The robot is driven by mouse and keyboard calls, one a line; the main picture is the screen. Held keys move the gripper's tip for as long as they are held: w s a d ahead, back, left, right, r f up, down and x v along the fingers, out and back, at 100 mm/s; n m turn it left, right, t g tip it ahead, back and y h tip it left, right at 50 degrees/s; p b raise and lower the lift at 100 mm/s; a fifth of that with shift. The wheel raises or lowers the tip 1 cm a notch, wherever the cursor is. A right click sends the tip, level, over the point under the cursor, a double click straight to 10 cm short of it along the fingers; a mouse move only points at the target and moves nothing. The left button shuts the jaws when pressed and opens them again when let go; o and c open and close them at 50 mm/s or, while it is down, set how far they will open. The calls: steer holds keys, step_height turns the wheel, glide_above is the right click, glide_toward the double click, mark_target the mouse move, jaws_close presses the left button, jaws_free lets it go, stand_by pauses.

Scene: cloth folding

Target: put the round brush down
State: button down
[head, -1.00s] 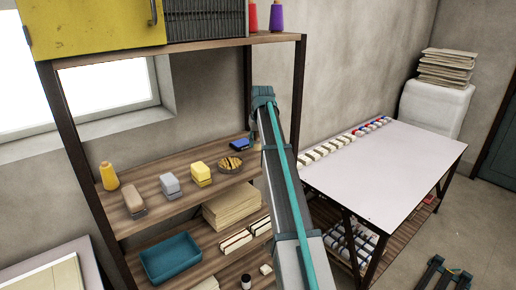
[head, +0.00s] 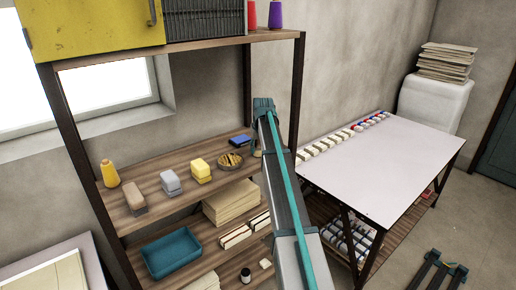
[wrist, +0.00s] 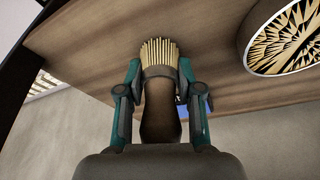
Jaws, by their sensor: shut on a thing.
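My gripper (wrist: 160,105) is shut on the round brush (wrist: 160,80) in the wrist view. The brush has pale bristles, a dark collar and a brown handle. Its bristles point away from my wrist, over the wooden shelf (wrist: 130,22). I cannot tell whether they touch the board. In the head view the gripper is mostly hidden behind my arm, at the right end of the middle shelf board (head: 152,183); the brush cannot be made out clearly there.
Yellow (head: 200,170) and grey (head: 171,183) blocks stand further left. A shelf post (head: 297,95) rises at the right.

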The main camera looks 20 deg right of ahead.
steer(key=c, duration=0.7)
jaws_free()
steer(key=shift+f, duration=0.1)
steer(key=shift+c, duration=0.2)
steer(key=b+v, duration=0.3)
steer(key=v, duration=0.9)
